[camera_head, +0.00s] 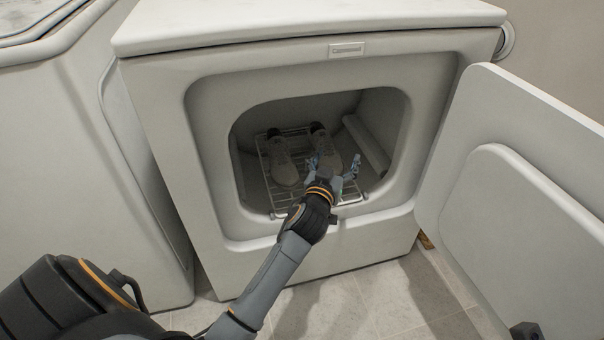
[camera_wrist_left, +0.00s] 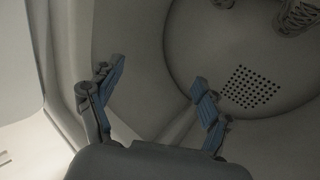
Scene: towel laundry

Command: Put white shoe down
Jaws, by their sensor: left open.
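Two pale shoes stand side by side on a wire rack (camera_head: 350,196) inside the open dryer (camera_head: 215,150). The left shoe (camera_head: 282,163) shows almost whole. The right shoe (camera_head: 322,143) is partly hidden behind my left gripper (camera_head: 334,167). That gripper reaches through the dryer opening, its fingers spread and empty at the near end of the right shoe. In the left wrist view the open fingers (camera_wrist_left: 160,86) have nothing between them. A laced shoe (camera_wrist_left: 297,16) shows at the top right there, apart from the fingers. My right gripper is not seen.
The dryer door (camera_head: 500,190) stands open on the right. The opening's rim surrounds my left forearm. Another white machine (camera_head: 60,160) stands close on the left. The tiled floor (camera_head: 370,300) in front is clear. A perforated drum back (camera_wrist_left: 250,88) shows in the left wrist view.

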